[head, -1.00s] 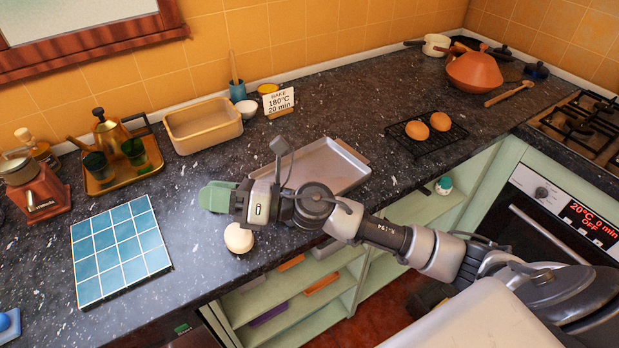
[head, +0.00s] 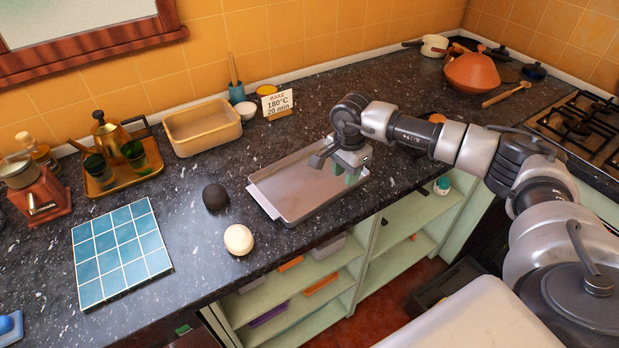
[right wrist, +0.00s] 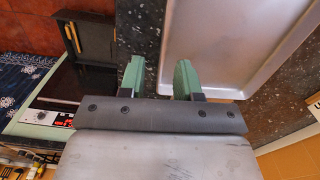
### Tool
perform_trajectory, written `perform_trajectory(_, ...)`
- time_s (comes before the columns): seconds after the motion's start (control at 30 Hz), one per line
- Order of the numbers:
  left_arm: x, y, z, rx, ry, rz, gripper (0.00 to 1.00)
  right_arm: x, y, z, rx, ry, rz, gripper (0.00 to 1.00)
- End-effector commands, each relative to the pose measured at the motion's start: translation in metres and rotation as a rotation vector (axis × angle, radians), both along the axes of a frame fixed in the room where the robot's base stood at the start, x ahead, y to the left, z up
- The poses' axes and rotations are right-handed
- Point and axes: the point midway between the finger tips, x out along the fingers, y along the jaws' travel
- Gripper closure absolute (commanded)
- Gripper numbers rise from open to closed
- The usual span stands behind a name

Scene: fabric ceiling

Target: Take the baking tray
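The baking tray (head: 285,195) is a shallow grey metal tray lying empty on the dark counter, near its front edge. Its left end has a pale handle strip; its right end is partly hidden by my right gripper. My right gripper (head: 352,178) points down at the tray's right front corner. In the right wrist view its green fingers (right wrist: 159,78) are apart with nothing held between them. The tray (right wrist: 235,45) shows there on the right, its rim passing by the right finger. I cannot tell whether they touch. My left gripper is not in view.
A dark ball (head: 215,197) and a cream ball (head: 238,239) sit left of the tray. A blue tiled board (head: 120,250) lies farther left. A beige baking dish (head: 203,126) and a "BAKE 180°C 20 min" card (head: 278,102) stand behind. Open shelves (head: 300,295) are below.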

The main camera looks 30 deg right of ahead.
Motion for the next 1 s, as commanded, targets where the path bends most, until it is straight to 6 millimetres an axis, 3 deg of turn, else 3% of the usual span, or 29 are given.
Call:
perform_trajectory(0.23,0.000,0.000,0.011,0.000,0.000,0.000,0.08,0.000,0.003,-0.018,0.001,0.001,-0.001,0.67)
perform_trajectory(0.5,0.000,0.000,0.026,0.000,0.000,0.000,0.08,0.002,0.009,-0.057,0.003,0.001,-0.001,0.67)
perform_trajectory(0.8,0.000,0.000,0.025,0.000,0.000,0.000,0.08,0.002,0.009,-0.063,0.003,-0.001,0.000,0.67)
perform_trajectory(1.0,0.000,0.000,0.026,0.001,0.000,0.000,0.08,0.002,0.009,-0.063,0.003,-0.001,-0.001,0.98)
